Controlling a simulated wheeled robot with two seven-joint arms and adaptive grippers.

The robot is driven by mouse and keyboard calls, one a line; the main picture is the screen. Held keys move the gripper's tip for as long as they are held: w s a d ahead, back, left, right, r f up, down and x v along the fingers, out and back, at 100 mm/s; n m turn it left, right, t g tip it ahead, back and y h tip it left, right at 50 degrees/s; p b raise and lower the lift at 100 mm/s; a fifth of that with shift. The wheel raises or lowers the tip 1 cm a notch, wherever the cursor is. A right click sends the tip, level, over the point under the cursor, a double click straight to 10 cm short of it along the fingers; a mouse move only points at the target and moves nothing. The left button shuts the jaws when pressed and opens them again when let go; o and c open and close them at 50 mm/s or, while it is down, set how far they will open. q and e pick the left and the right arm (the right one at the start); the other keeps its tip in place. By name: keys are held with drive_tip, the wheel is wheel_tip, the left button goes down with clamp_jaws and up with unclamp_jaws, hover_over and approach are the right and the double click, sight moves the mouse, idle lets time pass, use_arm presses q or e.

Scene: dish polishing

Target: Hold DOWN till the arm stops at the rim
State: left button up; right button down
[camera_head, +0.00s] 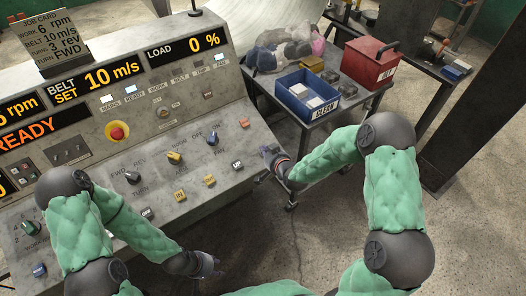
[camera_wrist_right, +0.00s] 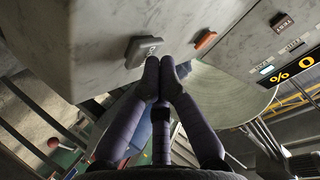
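My right gripper (camera_head: 268,152) is at the right edge of the sloped console, just right of the pale UP button (camera_head: 238,165). In the right wrist view its two dark fingers (camera_wrist_right: 164,68) are together, with nothing seen between them. Their tips are at a pale grey button (camera_wrist_right: 142,48); its lettering is unreadable, and contact cannot be told. No DOWN label is legible. A large pale curved dish (camera_head: 255,22) stands behind the console and also shows in the wrist view (camera_wrist_right: 232,92). My left gripper (camera_head: 208,266) hangs low beside the console's front edge, its fingers unclear.
The console (camera_head: 205,128) carries a red emergency button (camera_head: 117,131), knobs and yellow buttons. Its displays (camera_head: 108,76) read READY, 10 m/s and load 0 %. At right, a cart holds a blue CLEAN bin (camera_head: 291,98), a red box (camera_head: 369,66) and cloths (camera_head: 277,52). Floor (camera_head: 325,225) is open.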

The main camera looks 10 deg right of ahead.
drive_tip(key=shift+w+f+b, duration=0.1)
drive_tip(key=shift+f+b, duration=0.2)
drive_tip(key=shift+r, duration=0.1)
idle(5.7)
drive_tip(key=shift+s+r+p, duration=0.3)
drive_tip(key=shift+r+p, duration=0.2)
drive_tip(key=shift+r, duration=0.25)
drive_tip(key=shift+s+d+r+p, duration=0.1)
drive_tip(key=shift+s+r+p, duration=0.15)
drive_tip(key=shift+r+p, duration=0.4)
drive_tip(key=shift+s+d+r+p, duration=0.15)
drive_tip(key=shift+s+r+p, duration=0.15)
drive_tip(key=shift+r, duration=0.65)
drive_tip(key=shift+s+d+r+p, duration=0.1)
drive_tip(key=shift+s+r+p, duration=0.15)
drive_tip(key=shift+r+p, duration=0.4)
drive_tip(key=shift+r, duration=0.1)
